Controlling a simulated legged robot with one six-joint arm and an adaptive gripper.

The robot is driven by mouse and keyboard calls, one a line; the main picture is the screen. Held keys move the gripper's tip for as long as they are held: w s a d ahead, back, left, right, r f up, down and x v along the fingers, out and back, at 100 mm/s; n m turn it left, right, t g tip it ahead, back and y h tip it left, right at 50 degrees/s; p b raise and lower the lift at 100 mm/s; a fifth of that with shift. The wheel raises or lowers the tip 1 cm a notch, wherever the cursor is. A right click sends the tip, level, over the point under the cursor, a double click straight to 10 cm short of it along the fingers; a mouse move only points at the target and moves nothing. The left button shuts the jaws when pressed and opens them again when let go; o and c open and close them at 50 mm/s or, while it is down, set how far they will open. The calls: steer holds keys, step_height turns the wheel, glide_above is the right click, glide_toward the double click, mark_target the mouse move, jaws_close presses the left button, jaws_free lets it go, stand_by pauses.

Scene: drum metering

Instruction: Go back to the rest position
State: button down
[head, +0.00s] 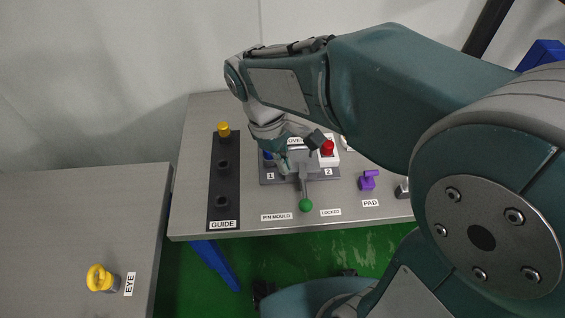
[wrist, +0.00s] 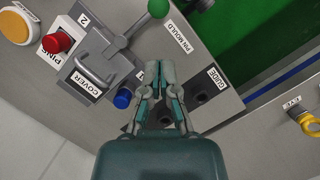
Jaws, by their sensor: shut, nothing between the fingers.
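My gripper (wrist: 158,78) is shut and empty in the wrist view, its fingertips together over the grey bench. In the head view my gripper (head: 284,163) is small and partly hidden against the mould fixture. The fixture's plate (head: 264,180) carries a cover with a handle (wrist: 95,74), a blue knob (wrist: 122,98) and a lever with a green ball (head: 306,205). The ball also shows in the wrist view (wrist: 158,8). In the wrist view the fingers appear between the blue knob and the guide strip; their height above the bench is unclear.
The black guide strip (head: 224,190) carries a yellow knob (head: 223,129). A red button (head: 327,148) and a purple part (head: 368,181) stand on the bench (head: 195,150). A yellow eye ring (head: 98,278) is on the left table (head: 60,220). Green floor separates the tables.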

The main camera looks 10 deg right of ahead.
steer(key=shift+a, duration=0.1)
steer(key=s+d+r+m+t+y, duration=0.2)
steer(key=s+d+r+m+t, duration=0.5)
steer(key=d+m, duration=0.2)
steer(key=shift+d+m+t+y, duration=0.3)
steer(key=shift+d+m+t, duration=0.1)
steer(key=shift+d, duration=0.25)
stand_by(0.6)
